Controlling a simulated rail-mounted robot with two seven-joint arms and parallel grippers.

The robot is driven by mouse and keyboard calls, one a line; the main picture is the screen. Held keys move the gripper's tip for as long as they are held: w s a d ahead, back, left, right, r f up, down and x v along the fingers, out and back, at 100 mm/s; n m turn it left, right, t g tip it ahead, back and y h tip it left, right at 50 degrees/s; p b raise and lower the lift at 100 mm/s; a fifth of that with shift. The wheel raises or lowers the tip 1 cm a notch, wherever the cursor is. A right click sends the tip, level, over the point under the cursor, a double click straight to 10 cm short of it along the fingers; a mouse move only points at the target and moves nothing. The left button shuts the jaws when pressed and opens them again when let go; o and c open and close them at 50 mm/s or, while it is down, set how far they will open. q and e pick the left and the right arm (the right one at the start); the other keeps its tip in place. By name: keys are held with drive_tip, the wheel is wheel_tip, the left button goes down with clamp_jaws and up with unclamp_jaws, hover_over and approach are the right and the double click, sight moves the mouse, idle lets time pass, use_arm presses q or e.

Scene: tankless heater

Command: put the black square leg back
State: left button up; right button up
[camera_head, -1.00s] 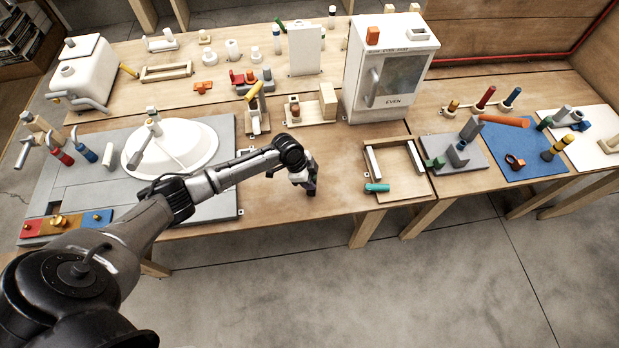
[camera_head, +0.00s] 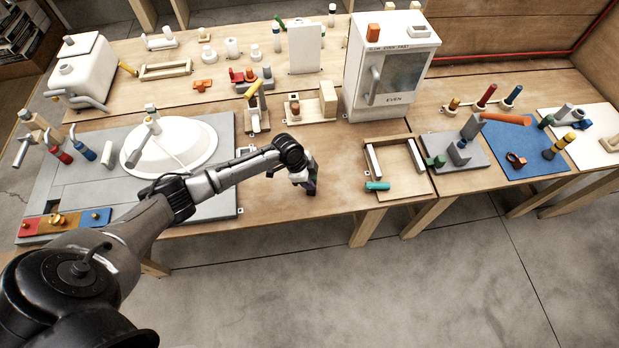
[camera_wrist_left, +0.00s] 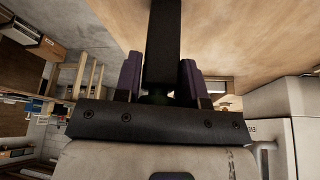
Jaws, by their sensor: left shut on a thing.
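My left gripper (camera_head: 311,186) is over the front part of the wooden bench, between the grey sink board and the small wooden frame. The left wrist view shows its two purple fingers (camera_wrist_left: 160,82) shut on the black square leg (camera_wrist_left: 164,40). The leg is a dark straight bar that runs from between the fingers to the top edge of that view. In the head view the leg is too small and dark to tell apart from the fingers. My right gripper is not in view.
The white heater box (camera_head: 391,65) stands behind and to the right of the gripper. The wooden frame (camera_head: 398,172) with a teal piece (camera_head: 377,186) lies to its right. The white sink bowl (camera_head: 170,150) is to its left. Bare bench surrounds the gripper.

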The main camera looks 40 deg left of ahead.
use_arm(q)
drive_tip(key=o, duration=1.2)
drive_tip(key=v, duration=1.3)
drive_tip(key=shift+a+r+p, duration=0.15)
drive_tip(key=shift+r+p, duration=0.2)
